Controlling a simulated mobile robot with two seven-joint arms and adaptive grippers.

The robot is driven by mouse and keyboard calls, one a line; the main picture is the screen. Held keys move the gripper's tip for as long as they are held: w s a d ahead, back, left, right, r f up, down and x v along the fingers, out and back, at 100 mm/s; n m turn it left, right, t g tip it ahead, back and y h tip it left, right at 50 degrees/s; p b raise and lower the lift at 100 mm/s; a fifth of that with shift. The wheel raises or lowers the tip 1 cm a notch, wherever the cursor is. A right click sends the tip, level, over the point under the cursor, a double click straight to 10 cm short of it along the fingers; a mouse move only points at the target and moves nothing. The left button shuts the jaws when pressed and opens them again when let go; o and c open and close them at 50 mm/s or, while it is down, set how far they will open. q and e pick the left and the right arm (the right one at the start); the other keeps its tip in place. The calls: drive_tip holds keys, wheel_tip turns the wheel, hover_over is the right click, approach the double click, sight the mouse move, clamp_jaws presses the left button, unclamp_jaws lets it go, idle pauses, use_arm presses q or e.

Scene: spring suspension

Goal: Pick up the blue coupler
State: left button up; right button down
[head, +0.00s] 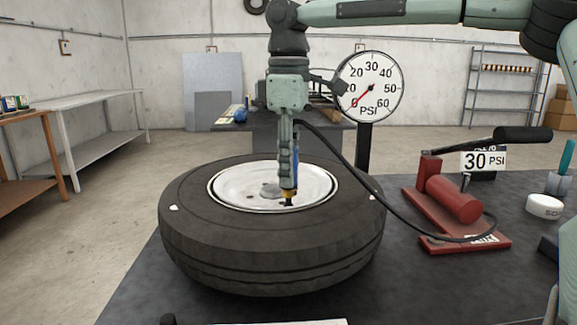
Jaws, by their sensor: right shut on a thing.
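My right gripper (288,172) comes down from above over the tire (220,235) and is shut on the blue coupler (297,152). The coupler is upright, largely hidden by the fingers, with a yellow end (288,194) pointing down. That end is over the pale metal wheel (240,185), just above or touching a small dark part there; I cannot tell which. A black hose (345,167) runs from the coupler's upper end to the red foot pump (455,200). My left gripper is out of view.
A round PSI gauge (370,87) stands behind the tire, its red needle near the low end. A "30 PSI" sign (483,161) and a white soap tub (544,206) are on the right of the dark table (400,290).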

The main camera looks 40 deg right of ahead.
drive_tip(key=shift+r, duration=0.35)
wheel_tip(320, 180, up, 4)
drive_tip(key=shift+a+f, duration=0.1)
drive_tip(key=shift+a, duration=0.05)
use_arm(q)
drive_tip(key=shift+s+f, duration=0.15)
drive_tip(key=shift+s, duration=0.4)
use_arm(e)
drive_tip(key=s+a+r, duration=0.2)
drive_tip(key=a+r, duration=0.7)
drive_tip(key=a, duration=0.2)
drive_tip(key=shift+r, duration=0.25)
drive_tip(key=shift+s+a, duration=0.1)
